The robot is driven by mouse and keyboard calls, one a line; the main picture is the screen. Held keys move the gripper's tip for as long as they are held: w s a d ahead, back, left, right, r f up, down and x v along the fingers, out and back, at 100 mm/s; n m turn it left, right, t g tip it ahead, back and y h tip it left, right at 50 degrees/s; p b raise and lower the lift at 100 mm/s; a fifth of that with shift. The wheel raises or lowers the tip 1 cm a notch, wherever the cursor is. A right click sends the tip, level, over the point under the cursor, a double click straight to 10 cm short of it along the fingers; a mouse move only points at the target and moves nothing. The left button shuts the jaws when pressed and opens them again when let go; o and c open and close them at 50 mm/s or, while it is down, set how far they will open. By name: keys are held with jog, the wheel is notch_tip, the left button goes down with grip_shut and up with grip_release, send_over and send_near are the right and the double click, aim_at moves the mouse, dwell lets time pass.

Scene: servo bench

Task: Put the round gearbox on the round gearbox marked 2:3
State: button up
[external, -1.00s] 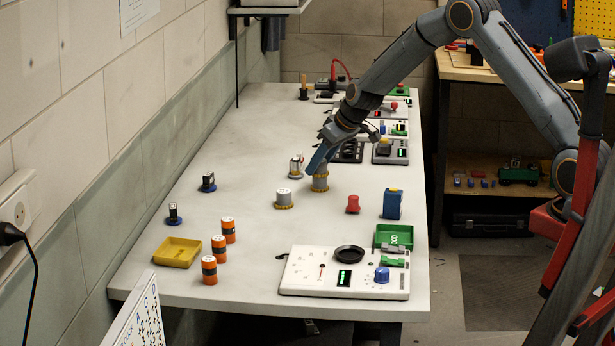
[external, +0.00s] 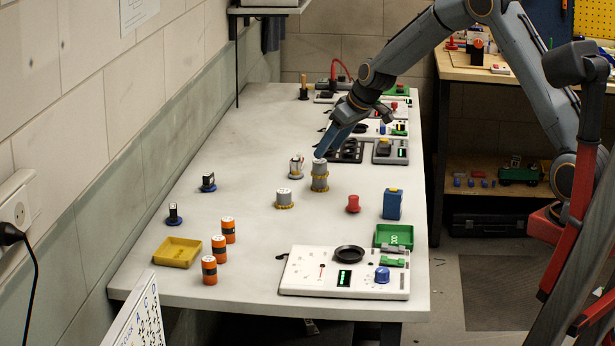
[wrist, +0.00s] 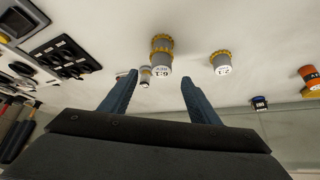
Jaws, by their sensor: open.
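A round gearbox (external: 320,168), a grey cylinder with a yellow toothed rim, stands upright on top of another round gearbox (external: 319,184) of the same kind. The stack looks straight. In the wrist view the top gearbox (wrist: 160,65) shows a white marked face and covers the face of the lower one (wrist: 162,41). A separate round gearbox (external: 284,198) stands to the left on the bench; it also shows in the wrist view (wrist: 220,62). The small marks are hard to read. My gripper (external: 322,153) is open and empty, its blue fingertips just above the stack, apart from it.
A red knob-like part (external: 353,203) and a blue block (external: 393,204) are to the right. Orange cylinders (external: 220,245) and a yellow tray (external: 177,252) are nearer. Bench panels (external: 347,151) lie behind.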

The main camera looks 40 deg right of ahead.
jog(key=a+v, duration=0.1)
jog(key=v, duration=0.4)
jog(key=s+d+f+m+g, duration=0.1)
jog(key=s+d+f+g, duration=0.1)
jog(key=s, duration=1)
jog(key=s+d+f+m+g+h, duration=0.1)
jog(key=s+d+f, duration=0.2)
jog(key=s, duration=1)
jog(key=s+d+f+m+g, duration=0.1)
jog(key=s+d+f+g, duration=0.1)
jog(key=s, duration=1.1)
notch_tip(320, 180, down, 2)
jog(key=shift+d+f+g+h+b, duration=0.2)
jog(key=shift+d+g+h+b, duration=0.15)
jog(key=shift+d, duration=0.4)
